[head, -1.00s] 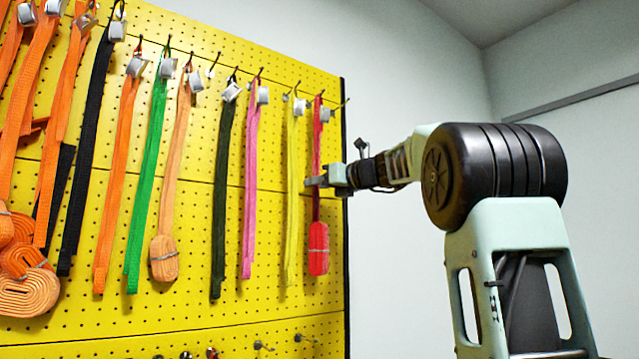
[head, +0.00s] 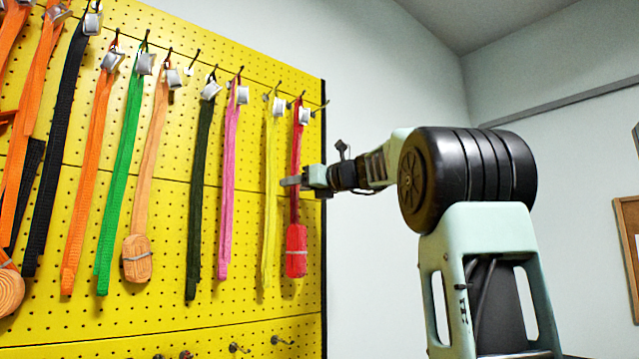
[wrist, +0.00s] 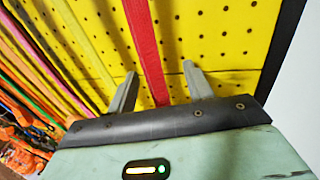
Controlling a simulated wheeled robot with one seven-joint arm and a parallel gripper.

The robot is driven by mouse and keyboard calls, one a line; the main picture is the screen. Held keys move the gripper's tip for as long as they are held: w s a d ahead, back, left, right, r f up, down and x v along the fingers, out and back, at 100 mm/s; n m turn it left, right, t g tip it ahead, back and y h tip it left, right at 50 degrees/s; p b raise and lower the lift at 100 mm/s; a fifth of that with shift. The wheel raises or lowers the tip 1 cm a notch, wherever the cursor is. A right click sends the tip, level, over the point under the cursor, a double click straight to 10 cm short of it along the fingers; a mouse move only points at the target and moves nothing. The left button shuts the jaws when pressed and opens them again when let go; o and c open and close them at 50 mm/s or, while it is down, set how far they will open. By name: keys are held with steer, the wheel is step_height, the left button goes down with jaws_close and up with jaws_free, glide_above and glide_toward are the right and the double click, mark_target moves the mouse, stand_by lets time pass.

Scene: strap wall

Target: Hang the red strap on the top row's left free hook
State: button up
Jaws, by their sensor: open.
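The red strap (head: 296,249) hangs at the right end of the yellow pegboard's strap row, with a silver buckle at the top and a rolled bundle below. My gripper (head: 290,181) is at the strap's middle height. In the wrist view, the red strap (wrist: 144,50) runs between the two spread fingers of my open gripper (wrist: 159,70), with gaps on both sides. A hook between the peach and dark green straps looks bare (head: 212,73). Another bare hook (head: 319,106) sticks out right of the red strap.
The yellow strap (head: 270,200) hangs close left of the red one, then pink (head: 229,190) and dark green (head: 199,200). More straps crowd the left. Lower hooks (head: 280,340) look empty. The board's black edge (head: 324,250) is just right of the red strap; bare wall lies beyond.

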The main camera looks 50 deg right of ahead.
steer(key=s+b, duration=0.5)
steer(key=s, duration=1.2)
steer(key=shift+d, duration=0.2)
